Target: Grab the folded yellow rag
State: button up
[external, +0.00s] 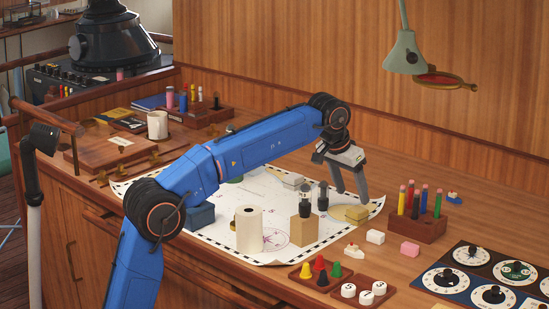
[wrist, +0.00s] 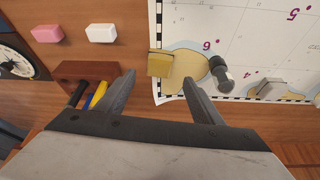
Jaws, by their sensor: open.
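The folded yellow rag (external: 356,213) lies on the right part of the white chart (external: 222,211), near the chart's right edge. In the wrist view the rag (wrist: 160,65) shows as a small yellow block shape at the edge of the chart, over a tan patch. My gripper (external: 348,190) is above the chart, close to the rag. In the wrist view my gripper (wrist: 158,82) is open, with nothing between its fingers. The rag appears just beyond the fingertips, between their lines. The exact height gap is hard to tell.
A dark-topped bottle (wrist: 220,74) stands right of the rag in the wrist view. A wooden block (external: 305,230) and a white roll (external: 249,229) stand on the chart. A marker rack (external: 418,223), white block (external: 375,237) and pink block (external: 410,250) are to the right.

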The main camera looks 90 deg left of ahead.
aim_at(357, 209)
jog(key=shift+x, duration=3.9)
jog(key=shift+d, duration=0.15)
jog(key=c, duration=1.1)
